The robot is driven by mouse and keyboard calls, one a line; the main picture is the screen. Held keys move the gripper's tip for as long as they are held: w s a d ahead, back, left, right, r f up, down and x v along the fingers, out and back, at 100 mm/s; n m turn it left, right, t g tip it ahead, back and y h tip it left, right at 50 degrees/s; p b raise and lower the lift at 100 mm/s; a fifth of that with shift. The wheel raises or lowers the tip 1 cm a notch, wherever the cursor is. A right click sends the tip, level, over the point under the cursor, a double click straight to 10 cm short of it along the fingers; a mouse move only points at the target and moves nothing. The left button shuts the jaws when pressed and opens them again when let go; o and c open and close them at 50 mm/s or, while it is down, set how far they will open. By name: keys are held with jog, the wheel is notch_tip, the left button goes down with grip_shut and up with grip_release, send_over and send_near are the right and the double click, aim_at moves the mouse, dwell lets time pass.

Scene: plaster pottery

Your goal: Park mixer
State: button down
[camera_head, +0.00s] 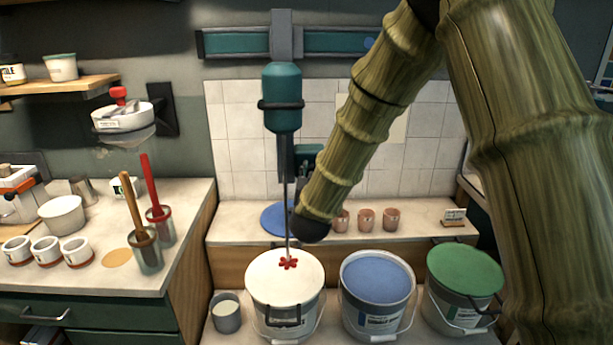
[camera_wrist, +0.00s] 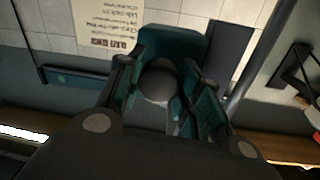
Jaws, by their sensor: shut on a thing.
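The mixer (camera_head: 282,97) has a teal motor body with a dark band and hangs upright from a wall rail. Its thin shaft (camera_head: 288,205) runs down to a red paddle (camera_head: 288,263), seen against the white contents of the left bucket (camera_head: 285,311). Whether the paddle touches the white surface I cannot tell. My gripper (camera_head: 297,163) is beside the mixer's lower dark part, largely hidden by my arm. In the wrist view my gripper (camera_wrist: 166,100) has its teal fingers around a dark round knob (camera_wrist: 158,78), seemingly the mixer's handle.
A teal wall rail (camera_head: 345,43) spans the back. A blue-filled bucket (camera_head: 377,300) and a green-filled bucket (camera_head: 462,290) stand to the right. Clay cups (camera_head: 366,219) and a blue disc (camera_head: 274,219) are on the back ledge. The left counter (camera_head: 100,283) holds jars with tools.

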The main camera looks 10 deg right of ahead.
dwell(0.3)
jog(key=c, duration=0.9)
grip_release()
jog(key=shift+a, duration=0.1)
jog(key=shift+c, duration=0.2)
jog(key=v, duration=1.2)
jog(key=shift+r, duration=0.1)
